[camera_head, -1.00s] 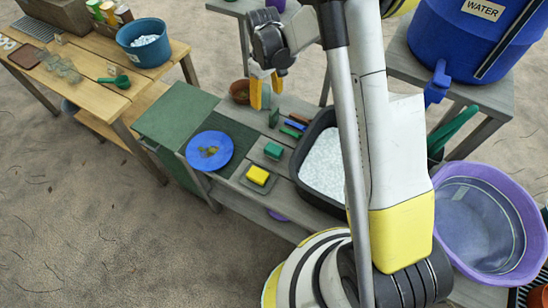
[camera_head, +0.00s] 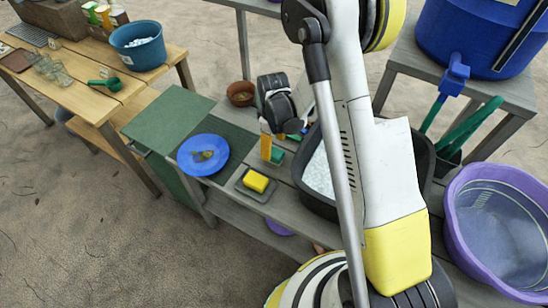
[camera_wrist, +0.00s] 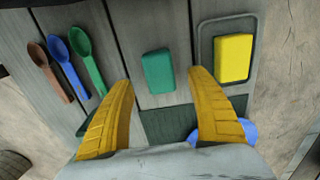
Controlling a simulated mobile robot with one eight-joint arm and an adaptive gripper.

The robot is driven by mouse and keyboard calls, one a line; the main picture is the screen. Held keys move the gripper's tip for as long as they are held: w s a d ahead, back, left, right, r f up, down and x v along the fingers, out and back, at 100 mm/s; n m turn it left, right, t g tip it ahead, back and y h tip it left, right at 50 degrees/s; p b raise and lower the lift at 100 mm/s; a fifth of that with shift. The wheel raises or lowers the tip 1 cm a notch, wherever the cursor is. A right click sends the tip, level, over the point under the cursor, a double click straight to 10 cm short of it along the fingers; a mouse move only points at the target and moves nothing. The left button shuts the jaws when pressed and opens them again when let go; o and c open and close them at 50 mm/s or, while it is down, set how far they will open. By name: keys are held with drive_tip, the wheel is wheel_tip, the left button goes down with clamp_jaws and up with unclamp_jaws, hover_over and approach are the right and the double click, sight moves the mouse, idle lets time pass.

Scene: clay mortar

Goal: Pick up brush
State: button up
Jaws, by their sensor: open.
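A green block-like thing, which looks to be the brush (camera_wrist: 158,71), lies on the grey bench between my fingertips in the wrist view. No bristles show. In the head view, part of the brush (camera_head: 277,155) shows behind my fingers. My gripper (camera_wrist: 159,77) is open and empty, its yellow fingers spread to either side of the brush. In the head view, my gripper (camera_head: 273,148) hangs over the bench near it. I cannot tell the remaining height above the bench.
A yellow sponge (camera_wrist: 234,58) on a dark tray lies right of the brush. Brown (camera_wrist: 50,72), blue (camera_wrist: 68,70) and green (camera_wrist: 87,64) spoons lie left. A blue plate (camera_head: 203,155), brown bowl (camera_head: 240,93) and dark basin (camera_head: 315,203) stand nearby on the bench.

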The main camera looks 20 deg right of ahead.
sight(274, 152)
wheel_tip(274, 152, down, 4)
drive_tip(key=shift+r+b, duration=0.1)
drive_tip(key=shift+b, duration=0.55)
drive_tip(key=shift+s, duration=0.1)
drive_tip(key=c, duration=1.3)
drive_tip(key=shift+r, duration=0.1)
drive_tip(key=shift+r, duration=0.3)
drive_tip(key=shift+c, duration=0.5)
wheel_tip(274, 152, up, 9)
drive_tip(key=p, duration=0.3)
drive_tip(key=shift+r+p, duration=0.15)
drive_tip(key=shift+p, duration=0.2)
